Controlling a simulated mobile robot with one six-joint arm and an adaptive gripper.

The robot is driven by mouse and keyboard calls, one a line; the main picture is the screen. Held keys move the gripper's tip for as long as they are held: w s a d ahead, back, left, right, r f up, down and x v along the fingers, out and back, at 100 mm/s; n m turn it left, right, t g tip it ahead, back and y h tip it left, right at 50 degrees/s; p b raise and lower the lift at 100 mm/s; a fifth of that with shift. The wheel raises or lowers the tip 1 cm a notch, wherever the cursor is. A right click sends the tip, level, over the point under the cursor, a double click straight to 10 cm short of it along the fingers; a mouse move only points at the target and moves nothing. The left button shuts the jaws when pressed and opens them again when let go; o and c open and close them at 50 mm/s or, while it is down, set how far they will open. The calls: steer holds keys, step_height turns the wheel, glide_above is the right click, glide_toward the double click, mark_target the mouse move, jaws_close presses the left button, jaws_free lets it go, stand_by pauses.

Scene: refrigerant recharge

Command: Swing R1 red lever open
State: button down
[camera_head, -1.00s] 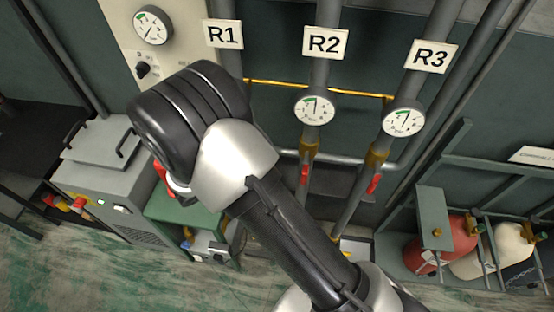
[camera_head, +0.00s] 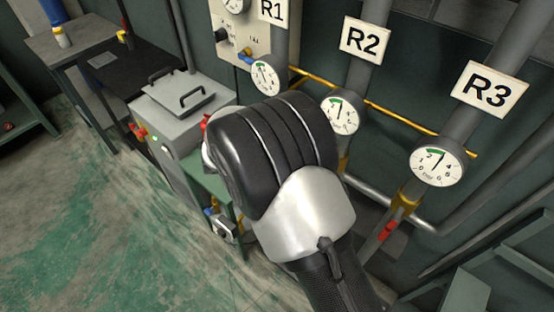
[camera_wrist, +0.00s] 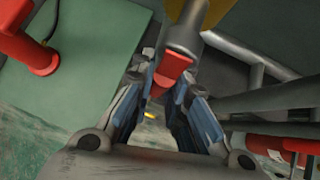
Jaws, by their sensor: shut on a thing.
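The R1 red lever (camera_wrist: 172,66) shows in the wrist view, hanging below a grey pipe fitting (camera_wrist: 183,30). My gripper (camera_wrist: 168,84) has its blue-padded fingers on both sides of the lever and is shut on it. In the head view, the R1 sign (camera_head: 272,10) and its gauge (camera_head: 265,77) are at the top. My arm's dark wrist hides the R1 valve, the lever and my gripper there.
The R2 sign (camera_head: 364,40) and R3 sign (camera_head: 490,90) mark pipes to the right. R3's red lever (camera_head: 388,230) hangs below its gauge (camera_head: 437,163). A grey machine (camera_head: 182,105) stands left of my arm. A green surface (camera_wrist: 95,60) lies left of my gripper in the wrist view.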

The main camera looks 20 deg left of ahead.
stand_by(0.5)
steer(key=c, duration=1.6)
jaws_free()
steer(key=shift+a, duration=0.1)
steer(key=shift+o, duration=0.2)
steer(key=shift+r, duration=0.1)
steer(key=v, duration=1.1)
steer(key=shift+s+r, duration=0.25)
steer(key=shift+s, duration=0.05)
